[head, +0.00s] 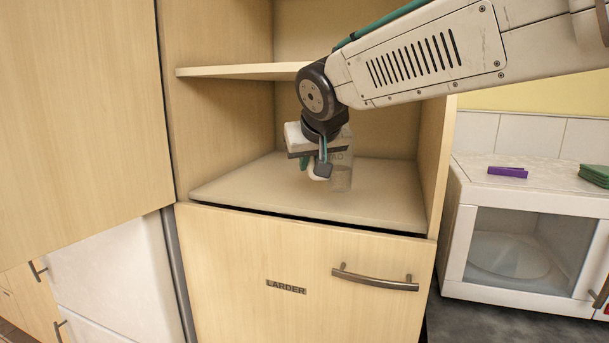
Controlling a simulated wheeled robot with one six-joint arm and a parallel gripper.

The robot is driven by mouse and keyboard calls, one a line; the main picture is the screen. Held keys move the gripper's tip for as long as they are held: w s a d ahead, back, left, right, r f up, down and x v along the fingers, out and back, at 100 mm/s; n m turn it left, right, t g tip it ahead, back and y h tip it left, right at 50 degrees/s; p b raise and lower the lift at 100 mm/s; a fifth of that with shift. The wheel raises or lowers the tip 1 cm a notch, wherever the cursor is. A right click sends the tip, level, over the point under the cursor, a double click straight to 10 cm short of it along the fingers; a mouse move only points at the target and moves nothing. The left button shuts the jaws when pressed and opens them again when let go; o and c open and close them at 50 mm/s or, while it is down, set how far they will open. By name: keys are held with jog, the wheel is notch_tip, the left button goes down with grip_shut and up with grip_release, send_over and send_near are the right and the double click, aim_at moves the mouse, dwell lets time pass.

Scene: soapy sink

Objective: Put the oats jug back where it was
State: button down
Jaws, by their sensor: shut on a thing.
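The oats jug (342,172) is a clear, greyish container with part of a dark label showing. It is in the open larder compartment (240,189), in the head view. My gripper (318,172) is in front of it and shut on it. The gripper and wrist hide most of the jug's left side. The jug looks upright, close to the compartment floor. I cannot tell whether its base touches the floor.
A wooden shelf (240,71) runs above the compartment. The larder drawer (300,270) below is shut. A white microwave (525,235) stands at the right with a purple item (507,172) and green cloths (597,174) on top. The compartment floor around the jug is clear.

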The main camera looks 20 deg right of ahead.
jog(key=shift+a+x, duration=0.15)
jog(key=shift+x, duration=0.65)
jog(key=shift+a+x, duration=0.15)
jog(key=shift+x, duration=0.7)
jog(key=shift+a+x, duration=0.2)
jog(key=shift+x, duration=0.6)
jog(key=shift+f, duration=0.3)
jog(key=c, duration=1.4)
grip_release()
